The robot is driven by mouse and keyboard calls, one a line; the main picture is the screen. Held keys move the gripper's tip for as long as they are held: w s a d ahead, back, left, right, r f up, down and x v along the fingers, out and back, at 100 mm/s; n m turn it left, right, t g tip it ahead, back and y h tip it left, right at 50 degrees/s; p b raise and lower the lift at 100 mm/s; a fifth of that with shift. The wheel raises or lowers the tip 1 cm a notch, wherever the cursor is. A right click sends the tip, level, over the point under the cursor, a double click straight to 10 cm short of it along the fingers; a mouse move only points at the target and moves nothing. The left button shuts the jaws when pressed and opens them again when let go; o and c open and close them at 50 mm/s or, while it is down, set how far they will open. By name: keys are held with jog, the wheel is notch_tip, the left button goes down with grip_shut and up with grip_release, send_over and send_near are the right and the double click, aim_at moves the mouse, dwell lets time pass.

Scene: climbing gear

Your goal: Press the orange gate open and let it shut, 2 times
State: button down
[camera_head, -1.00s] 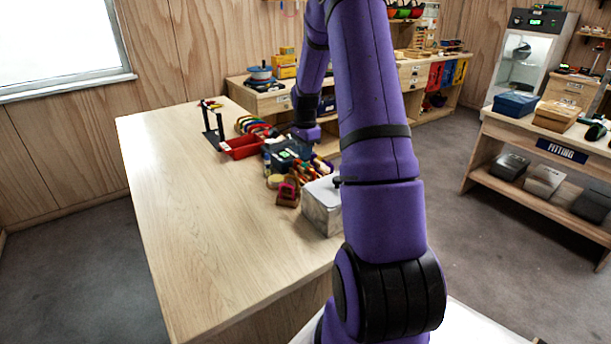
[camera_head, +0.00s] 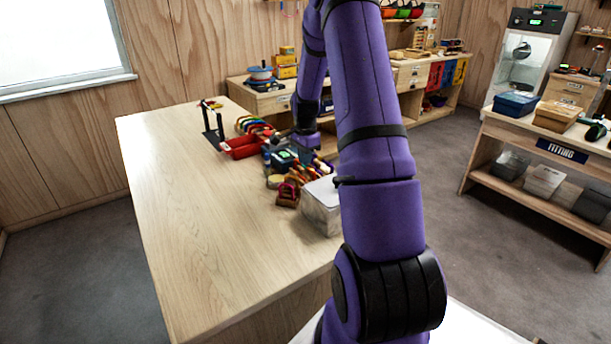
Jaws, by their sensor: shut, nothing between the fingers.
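A black stand (camera_head: 213,130) is upright near the far left edge of the wooden table. A small piece with red and yellow on it (camera_head: 209,104) sits at its top. It is too small here to make out an orange gate or tell whether it is open. My arm comes down over the far right part of the table, and my gripper (camera_head: 290,133) is at its end, shut and empty. Its fingers are small and hard to make out against the gear behind. It is to the right of the stand, apart from it.
A red bin (camera_head: 243,152) and several coloured pieces of gear lie between the stand and my wrist. A pale box (camera_head: 320,205) and a small dark red block (camera_head: 287,195) are nearer. The table's left and front (camera_head: 205,240) are clear.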

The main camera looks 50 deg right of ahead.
jog(key=shift+f, duration=0.55)
jog(key=shift+r, duration=3.5)
